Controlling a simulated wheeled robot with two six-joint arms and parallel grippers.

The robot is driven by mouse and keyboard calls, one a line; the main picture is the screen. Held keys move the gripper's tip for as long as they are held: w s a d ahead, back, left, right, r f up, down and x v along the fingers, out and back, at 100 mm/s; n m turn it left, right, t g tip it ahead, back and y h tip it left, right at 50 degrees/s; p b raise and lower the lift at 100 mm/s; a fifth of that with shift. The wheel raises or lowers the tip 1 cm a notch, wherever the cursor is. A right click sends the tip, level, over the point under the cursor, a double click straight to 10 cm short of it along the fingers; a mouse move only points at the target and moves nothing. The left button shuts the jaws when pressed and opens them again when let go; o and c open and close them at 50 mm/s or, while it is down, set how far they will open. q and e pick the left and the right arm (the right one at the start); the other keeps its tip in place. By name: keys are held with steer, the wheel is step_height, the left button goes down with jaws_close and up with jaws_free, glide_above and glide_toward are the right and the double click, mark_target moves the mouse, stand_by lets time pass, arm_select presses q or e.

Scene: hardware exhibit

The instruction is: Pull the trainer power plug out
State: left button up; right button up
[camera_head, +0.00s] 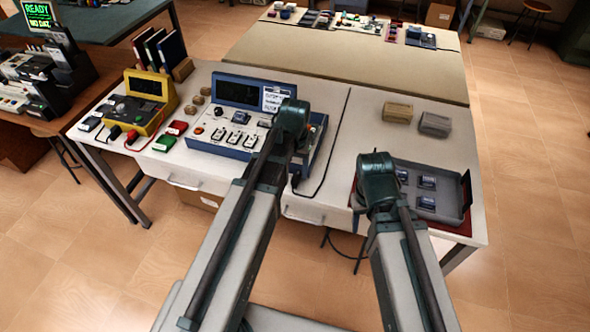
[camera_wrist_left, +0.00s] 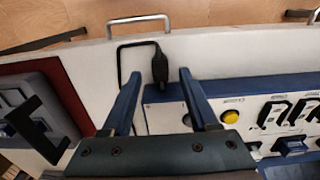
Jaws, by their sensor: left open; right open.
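The trainer (camera_head: 207,128) is a blue case with a white panel and a dark screen, on the white table. Its black power plug (camera_wrist_left: 159,66) sits at the trainer's blue side edge in the left wrist view, with a black cable looping off it. In the head view the plug (camera_head: 296,180) is small and dark at the case's near right corner. My left gripper (camera_wrist_left: 160,78) is open, with one finger on each side of the plug and gaps between. In the head view my left gripper (camera_head: 292,120) is over the trainer's right part, fingertips hidden. My right gripper (camera_head: 377,178) is at the grey tray, fingers hidden.
The grey tray (camera_head: 456,211) holds several blue modules on a red mat. Two small boxes (camera_head: 398,112) stand behind it. A yellow meter (camera_head: 149,87) and red and green blocks are left of the trainer. A drawer handle (camera_wrist_left: 138,22) is at the table's front edge.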

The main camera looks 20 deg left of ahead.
mark_target(295, 180)
arm_select(q)
step_height(295, 180, up, 10)
steer(key=p, duration=0.9)
steer(key=shift+r, duration=0.25)
steer(key=s+d+m+y, duration=0.1)
steer(key=s+d+m, duration=0.2)
steer(key=s+d, duration=0.7)
steer(key=s, duration=0.3)
steer(key=shift+d, duration=0.25)
